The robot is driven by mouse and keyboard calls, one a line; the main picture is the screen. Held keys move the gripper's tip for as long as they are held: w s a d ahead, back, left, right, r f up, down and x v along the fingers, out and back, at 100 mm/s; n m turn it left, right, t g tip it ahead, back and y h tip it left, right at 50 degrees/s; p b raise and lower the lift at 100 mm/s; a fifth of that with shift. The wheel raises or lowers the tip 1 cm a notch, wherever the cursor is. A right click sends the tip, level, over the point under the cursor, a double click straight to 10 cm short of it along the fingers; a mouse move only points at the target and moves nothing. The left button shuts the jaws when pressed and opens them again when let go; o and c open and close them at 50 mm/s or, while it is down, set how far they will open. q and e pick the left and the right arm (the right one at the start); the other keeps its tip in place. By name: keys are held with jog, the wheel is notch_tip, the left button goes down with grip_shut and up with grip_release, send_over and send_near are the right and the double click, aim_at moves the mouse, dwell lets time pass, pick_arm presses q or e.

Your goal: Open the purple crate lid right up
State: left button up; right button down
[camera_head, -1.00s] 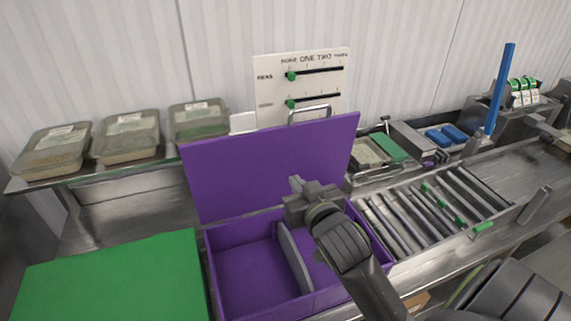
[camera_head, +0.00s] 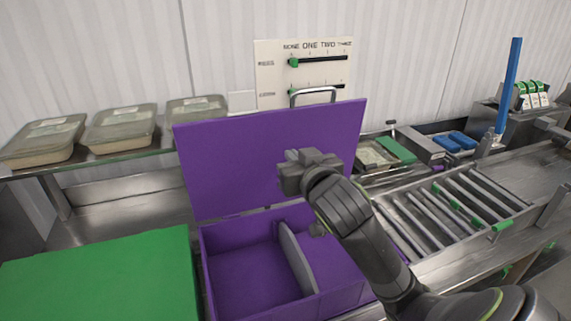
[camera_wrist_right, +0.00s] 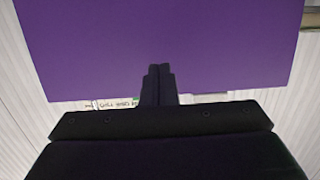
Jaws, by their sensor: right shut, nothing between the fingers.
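The purple crate (camera_head: 243,268) stands open, with a grey divider (camera_head: 296,260) across its inside. Its purple lid (camera_head: 225,165) is raised at the back and leans a little backward, with a metal handle (camera_head: 313,96) at its top edge. My right gripper (camera_head: 286,168) is shut and empty in front of the lid's inner face. In the right wrist view the shut fingers (camera_wrist_right: 159,72) point at the lid (camera_wrist_right: 170,40), which fills the upper picture. I cannot tell whether they touch it. My left gripper is not in view.
Several lidded trays (camera_head: 120,127) stand on a shelf at the back left. A roller conveyor (camera_head: 455,205) is on the right. A white panel with green sliders (camera_head: 300,75) is behind the lid.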

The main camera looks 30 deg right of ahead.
aim_at(279, 140)
jog(key=x, duration=0.5)
jog(key=shift+w+d+p, duration=0.2)
jog(key=shift+w+p, duration=0.15)
jog(key=shift+w, duration=0.2)
jog(key=shift+r+x, duration=0.1)
jog(key=shift+x, duration=0.75)
jog(key=shift+r+x, duration=0.15)
jog(key=shift+x, duration=0.7)
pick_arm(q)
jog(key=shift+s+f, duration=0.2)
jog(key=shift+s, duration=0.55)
pick_arm(e)
jog(key=shift+x, duration=2.4)
